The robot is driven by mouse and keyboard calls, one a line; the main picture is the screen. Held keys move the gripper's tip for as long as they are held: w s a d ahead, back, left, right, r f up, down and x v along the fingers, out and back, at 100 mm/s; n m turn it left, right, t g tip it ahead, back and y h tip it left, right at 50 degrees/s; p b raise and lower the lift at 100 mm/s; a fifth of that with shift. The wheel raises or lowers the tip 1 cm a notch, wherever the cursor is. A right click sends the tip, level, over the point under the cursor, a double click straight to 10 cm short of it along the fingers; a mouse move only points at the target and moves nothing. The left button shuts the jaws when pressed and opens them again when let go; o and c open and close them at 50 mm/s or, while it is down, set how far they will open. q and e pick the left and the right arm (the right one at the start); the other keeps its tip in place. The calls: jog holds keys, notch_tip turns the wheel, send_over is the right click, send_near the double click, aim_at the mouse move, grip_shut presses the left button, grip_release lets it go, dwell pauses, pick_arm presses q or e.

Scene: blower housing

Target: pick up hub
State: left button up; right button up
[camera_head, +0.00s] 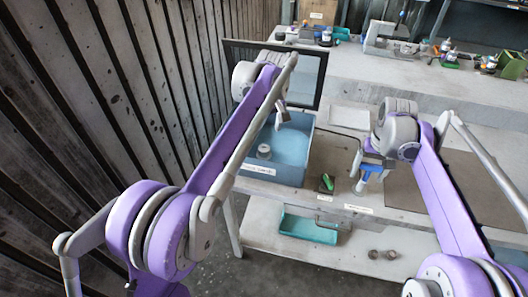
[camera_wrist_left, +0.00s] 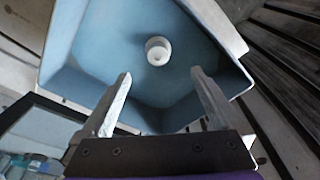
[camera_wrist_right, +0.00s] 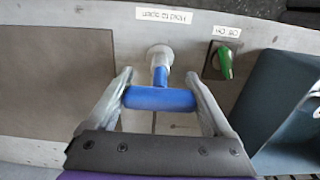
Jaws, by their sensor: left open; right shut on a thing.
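The hub, a small white round part with a hole, lies on the floor of a blue bin (camera_head: 236,154). The hub shows in the head view (camera_head: 264,151) and in the left wrist view (camera_wrist_left: 158,50). My left gripper (camera_head: 282,112) is open and empty above the bin; its fingers (camera_wrist_left: 161,73) point down toward the hub, apart from it. My right gripper (camera_head: 366,164) is shut on a blue T-shaped handle (camera_wrist_right: 158,99) at the bench front, beside a label reading "Hold to open" (camera_wrist_right: 164,15).
A green switch (camera_head: 327,183) marked off and on sits between bin and handle. A dark-framed panel (camera_head: 318,78) stands behind the bin. A teal tray (camera_head: 308,226) and two small round parts (camera_head: 381,254) lie on the lower shelf. Several items crowd the back bench (camera_head: 370,70).

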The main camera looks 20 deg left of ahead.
aim_at(264, 148)
pick_arm(q)
jog(key=f, duration=0.3)
jog(key=w+f, duration=0.1)
jog(key=f, duration=0.2)
jog(key=a+f, duration=0.1)
jog(key=f, duration=0.3)
jog(key=shift+w+f, duration=0.1)
jog(key=shift+w, duration=0.1)
grip_shut()
notch_tip(264, 148, up, 14)
dwell(0.8)
jog(key=shift+s+d+f, duration=0.1)
jog(key=s, duration=1.4)
